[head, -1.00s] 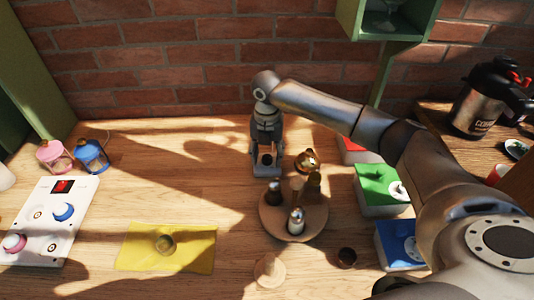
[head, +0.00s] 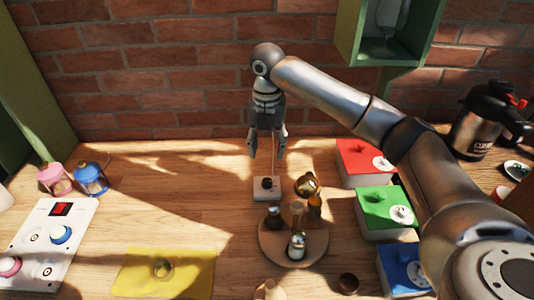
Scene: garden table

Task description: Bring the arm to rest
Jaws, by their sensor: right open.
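My right gripper (head: 267,150) hangs pointing down in the head view, above the back of the wooden table (head: 170,220). Its fingers are apart and nothing sits between them. Below it on the table is a small white block (head: 266,195) with a dark round top, and the fingertips are clear of it. A thin upright line shows between the fingers and the block; I cannot tell what it is. My left gripper is not in view.
A round wooden tray (head: 265,245) with several small bottles stands in front of the gripper. Red (head: 350,155), green (head: 372,222) and blue (head: 392,262) boxes stand to the right. A yellow cloth (head: 135,270), a white panel (head: 75,235) and two lanterns (head: 90,180) are left.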

